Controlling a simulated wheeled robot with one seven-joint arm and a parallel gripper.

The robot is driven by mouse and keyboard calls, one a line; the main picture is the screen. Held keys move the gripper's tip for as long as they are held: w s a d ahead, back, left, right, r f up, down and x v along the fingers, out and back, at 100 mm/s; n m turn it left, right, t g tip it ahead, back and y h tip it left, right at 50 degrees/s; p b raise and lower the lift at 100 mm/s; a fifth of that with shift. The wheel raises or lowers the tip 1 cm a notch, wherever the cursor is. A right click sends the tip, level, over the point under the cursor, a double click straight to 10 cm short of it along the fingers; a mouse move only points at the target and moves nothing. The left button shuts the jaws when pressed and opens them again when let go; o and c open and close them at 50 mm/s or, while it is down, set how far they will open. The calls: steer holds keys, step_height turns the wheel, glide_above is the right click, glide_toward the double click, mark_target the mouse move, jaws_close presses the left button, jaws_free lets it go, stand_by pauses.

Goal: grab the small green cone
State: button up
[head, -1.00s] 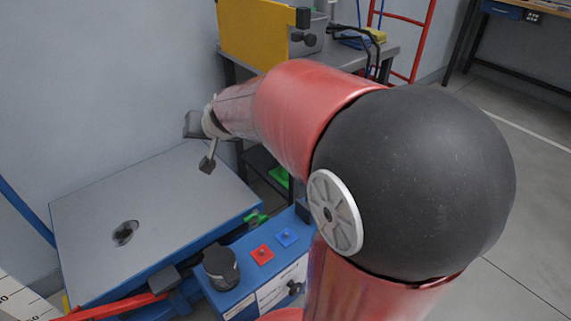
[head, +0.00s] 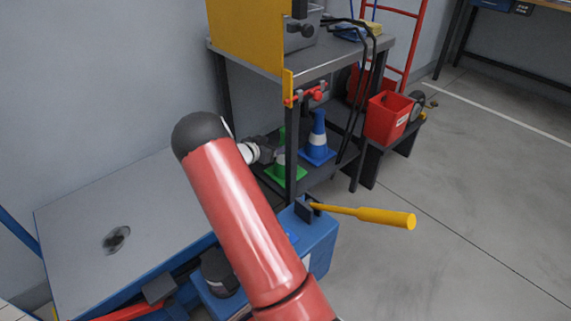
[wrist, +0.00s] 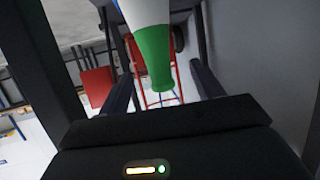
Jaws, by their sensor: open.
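The small green cone (head: 287,173) stands on the lower shelf of the grey metal cart, left of a larger blue cone (head: 318,140) with a white band. In the head view its square base shows; my gripper and a cart leg partly hide its upper part. My gripper (head: 274,152) reaches in from the left at the cone. In the wrist view the cone (wrist: 155,50) shows its green top and white band between the two open fingers. Whether the fingers touch it cannot be told.
The cart's leg (head: 291,165) stands close to my gripper, under the metal top (head: 345,45). A blue cabinet (head: 322,240) with a yellow-handled tool (head: 370,214) is in front. A red bin (head: 385,118) stands right. The floor at right is clear.

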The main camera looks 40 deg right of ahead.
mark_target(282, 142)
steer(key=x, duration=0.8)
steer(key=shift+s+d, duration=0.1)
steer(key=shift+s, duration=0.1)
steer(key=shift+c, duration=0.4)
steer(key=shift+r, duration=0.1)
jaws_close()
